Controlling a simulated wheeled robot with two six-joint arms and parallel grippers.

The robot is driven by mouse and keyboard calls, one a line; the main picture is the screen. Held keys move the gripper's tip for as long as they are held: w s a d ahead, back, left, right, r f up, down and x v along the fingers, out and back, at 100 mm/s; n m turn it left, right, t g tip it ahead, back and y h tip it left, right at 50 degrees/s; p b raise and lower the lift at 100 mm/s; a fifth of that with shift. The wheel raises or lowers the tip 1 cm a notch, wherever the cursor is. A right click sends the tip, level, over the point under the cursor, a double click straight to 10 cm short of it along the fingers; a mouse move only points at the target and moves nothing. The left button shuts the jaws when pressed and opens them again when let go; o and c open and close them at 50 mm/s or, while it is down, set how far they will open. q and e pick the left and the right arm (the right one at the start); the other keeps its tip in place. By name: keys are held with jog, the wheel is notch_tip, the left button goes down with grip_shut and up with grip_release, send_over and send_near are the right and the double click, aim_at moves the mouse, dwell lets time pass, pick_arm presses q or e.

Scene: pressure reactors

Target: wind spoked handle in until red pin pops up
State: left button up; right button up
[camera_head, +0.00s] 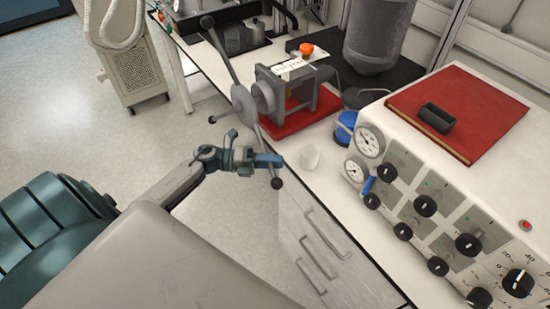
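The spoked handle (243,104) is on the near left side of the grey press-like device (295,85). Its thin grey spokes end in dark balls: one up left, one lower left, one pointing down toward me. My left gripper (268,160), with blue fingers, is at the lower spoke, just above its end ball (277,183). The fingers overlap the spoke and look close together, but I cannot tell whether they are shut on it. My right gripper is not in view.
The device stands on a red base (300,118) on the white bench. A control panel (430,210) with dials and a red book (460,108) are at right. Open floor lies left.

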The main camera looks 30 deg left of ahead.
pick_arm(q)
jog(key=shift+w+d, duration=0.15)
jog(key=shift+d, duration=0.1)
grip_shut()
jog(key=shift+m+y, duration=0.7)
jog(key=shift+m, duration=0.2)
jog(key=f+b, duration=0.1)
jog(key=a+f+b, duration=0.1)
jog(key=f+b, duration=0.2)
jog(key=b, duration=0.1)
jog(key=shift+w+a+f, duration=0.25)
jog(key=shift+w+f, duration=0.05)
jog(key=shift+w+a+f+m+g+b, duration=0.15)
jog(key=shift+a+f+m+g+b, duration=0.15)
jog(key=shift+a+f+g+b, duration=0.15)
jog(key=shift+d, duration=0.1)
grip_release()
